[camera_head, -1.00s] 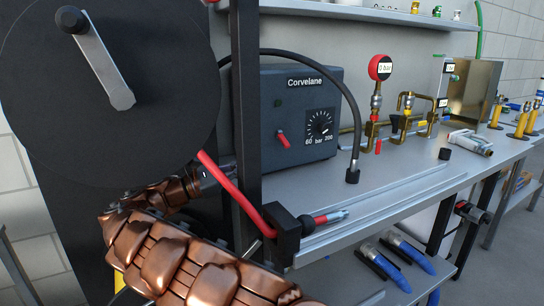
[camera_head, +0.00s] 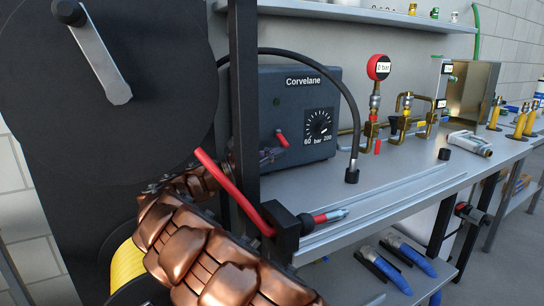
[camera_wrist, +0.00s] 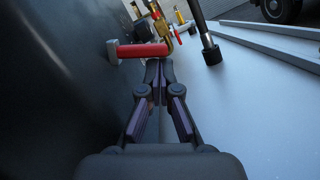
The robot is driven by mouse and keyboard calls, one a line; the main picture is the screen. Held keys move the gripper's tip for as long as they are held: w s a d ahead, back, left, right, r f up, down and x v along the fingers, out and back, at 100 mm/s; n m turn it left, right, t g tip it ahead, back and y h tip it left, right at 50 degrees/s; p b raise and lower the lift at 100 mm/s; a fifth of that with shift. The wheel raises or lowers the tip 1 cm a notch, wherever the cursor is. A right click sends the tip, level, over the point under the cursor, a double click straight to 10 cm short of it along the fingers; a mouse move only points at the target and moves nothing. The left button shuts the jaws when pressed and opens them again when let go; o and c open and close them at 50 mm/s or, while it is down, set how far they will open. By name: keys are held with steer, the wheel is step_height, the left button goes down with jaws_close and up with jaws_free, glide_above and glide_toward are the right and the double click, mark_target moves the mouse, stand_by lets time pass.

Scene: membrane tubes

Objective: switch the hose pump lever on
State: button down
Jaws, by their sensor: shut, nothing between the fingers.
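The hose pump is the dark grey Corvelane box (camera_head: 330,90) on the bench. Its red lever (camera_head: 282,139) sits low on the front face and slants down to the right. In the wrist view the lever (camera_wrist: 140,50) sticks out from a grey mount at the left. My gripper (camera_head: 272,154) is shut and empty, just below the lever's free end. In the wrist view my fingertips (camera_wrist: 158,64) are close under the red handle; I cannot tell if they touch it. The pump's dial (camera_head: 319,124) is right of the lever.
A dark post (camera_head: 245,100) and a red hose (camera_head: 230,185) stand in front of my arm. A black hose (camera_head: 345,90) arches over the pump to the bench. A red gauge (camera_head: 379,67) appears to read 2 bar.

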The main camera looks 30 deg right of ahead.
steer(key=shift+r+p, duration=0.2)
steer(key=shift+p, duration=0.4)
steer(key=shift+r+n+p, duration=0.1)
steer(key=shift+n+p, duration=0.3)
steer(key=shift+p, duration=0.05)
steer(key=shift+s+r+n+p, duration=0.15)
steer(key=shift+n+p, duration=0.25)
steer(key=shift+p, duration=0.45)
steer(key=shift+t, duration=0.4)
steer(key=shift+p, duration=0.3)
steer(key=shift+s+f, duration=0.1)
steer(key=shift+f, duration=0.15)
